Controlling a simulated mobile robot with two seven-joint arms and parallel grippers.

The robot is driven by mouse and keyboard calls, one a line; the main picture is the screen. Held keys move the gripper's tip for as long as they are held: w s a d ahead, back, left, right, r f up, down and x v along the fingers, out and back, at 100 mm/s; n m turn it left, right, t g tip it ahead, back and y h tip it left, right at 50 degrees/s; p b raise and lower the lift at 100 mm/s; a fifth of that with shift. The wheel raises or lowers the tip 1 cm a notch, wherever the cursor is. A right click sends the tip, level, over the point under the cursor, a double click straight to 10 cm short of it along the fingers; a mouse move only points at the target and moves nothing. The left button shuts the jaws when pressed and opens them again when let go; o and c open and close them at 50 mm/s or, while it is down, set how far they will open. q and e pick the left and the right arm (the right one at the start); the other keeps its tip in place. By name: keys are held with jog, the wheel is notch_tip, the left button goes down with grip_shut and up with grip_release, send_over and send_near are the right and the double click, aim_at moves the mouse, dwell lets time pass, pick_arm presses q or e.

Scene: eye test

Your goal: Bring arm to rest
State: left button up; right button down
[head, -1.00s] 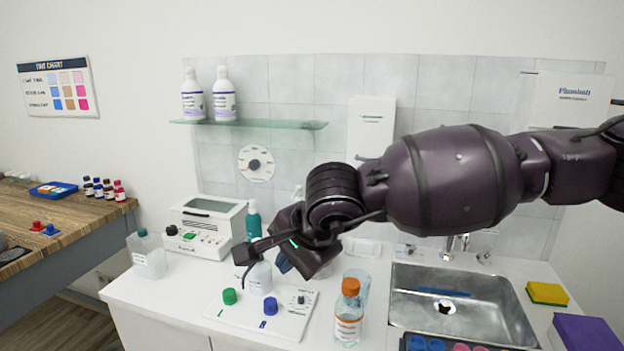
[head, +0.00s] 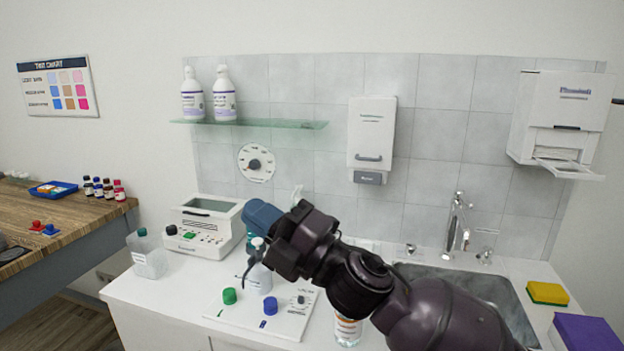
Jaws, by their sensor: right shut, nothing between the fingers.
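My right arm comes in from the bottom right, and its dark purple links reach up and left over the counter. My left gripper is not in view.
The white counter holds a white device (head: 207,241), a board (head: 240,315) with green and blue knobs, and a clear bottle (head: 148,262). A sink (head: 510,300), partly hidden by my arm, is at right, beside a yellow sponge (head: 547,293). Dispensers (head: 371,130) hang on the wall.

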jog(key=w+d+f+m+t+h, duration=0.2)
jog(key=d+f+m+t+h, duration=0.2)
jog(key=d+f+m+h, duration=0.25)
jog(key=w+d+f+m+t+h, duration=0.3)
jog(key=d+f+m+t, duration=0.15)
jog(key=f+m, duration=0.4)
jog(key=s+d+f+m+g+h, duration=0.1)
jog(key=s+d+f+m+h, duration=0.15)
jog(key=d+f+m, duration=0.3)
jog(key=s+d+f+m+h, duration=0.1)
jog(key=d+f+m+h, duration=0.25)
jog(key=d+f, duration=0.2)
jog(key=s+d+f+m+g+h, duration=0.2)
jog(key=s+d+f, duration=0.4)
jog(key=s+f, duration=0.5)
jog(key=s+d+f+m+g+h, duration=0.3)
jog(key=s+d+f, duration=0.4)
jog(key=s+f, duration=0.4)
jog(key=shift+s+f+m+g+h, duration=0.15)
jog(key=shift+s+m+g+h, duration=0.25)
jog(key=shift+s+m, duration=0.55)
